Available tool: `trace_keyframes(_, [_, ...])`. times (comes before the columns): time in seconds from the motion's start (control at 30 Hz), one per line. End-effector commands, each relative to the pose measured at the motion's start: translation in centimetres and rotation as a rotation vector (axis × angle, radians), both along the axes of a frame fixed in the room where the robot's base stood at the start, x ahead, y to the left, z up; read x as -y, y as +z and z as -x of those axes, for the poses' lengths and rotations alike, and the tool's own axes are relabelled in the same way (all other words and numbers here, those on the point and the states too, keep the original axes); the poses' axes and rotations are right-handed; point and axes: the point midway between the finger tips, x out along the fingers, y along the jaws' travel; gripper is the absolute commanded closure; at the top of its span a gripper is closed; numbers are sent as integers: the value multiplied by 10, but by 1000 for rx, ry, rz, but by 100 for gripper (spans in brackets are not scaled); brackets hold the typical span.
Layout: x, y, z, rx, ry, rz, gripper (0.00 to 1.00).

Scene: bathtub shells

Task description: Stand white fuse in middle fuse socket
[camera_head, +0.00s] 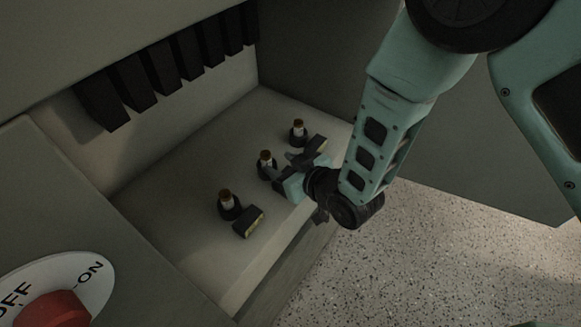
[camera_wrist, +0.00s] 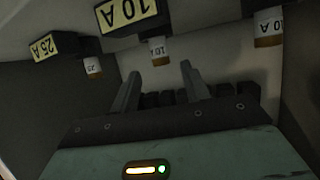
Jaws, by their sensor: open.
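Three white fuses with brown caps stand upright in a row of dark sockets. The middle fuse (camera_head: 265,158) is in the middle socket, and in the wrist view it (camera_wrist: 158,48) is marked 10 and appears between my fingertips. My gripper (camera_wrist: 160,72) is open, with its fingers apart and nothing visibly held. In the head view its teal body is just right of the middle fuse and hides part of the middle socket. The near fuse (camera_head: 226,198) and the far fuse (camera_head: 298,127) stand on either side.
In the wrist view, yellow labels read 25A (camera_wrist: 48,47) and 10A (camera_wrist: 130,12). A near label block (camera_head: 250,222) lies beside the near socket. Black blocks (camera_head: 165,65) line the back wall above. A red button (camera_head: 52,310) with an ON/OFF plate is at lower left. Speckled floor lies right.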

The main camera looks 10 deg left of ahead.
Motion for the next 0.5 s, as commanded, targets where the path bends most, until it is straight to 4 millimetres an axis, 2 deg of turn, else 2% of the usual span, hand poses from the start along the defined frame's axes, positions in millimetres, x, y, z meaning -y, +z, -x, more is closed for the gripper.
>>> trace_keyframes(0.2, [19, 9, 14, -2, 1, 0, 54])
trace_keyframes(0.5, [22, 12, 16, -1, 0, -1, 54])
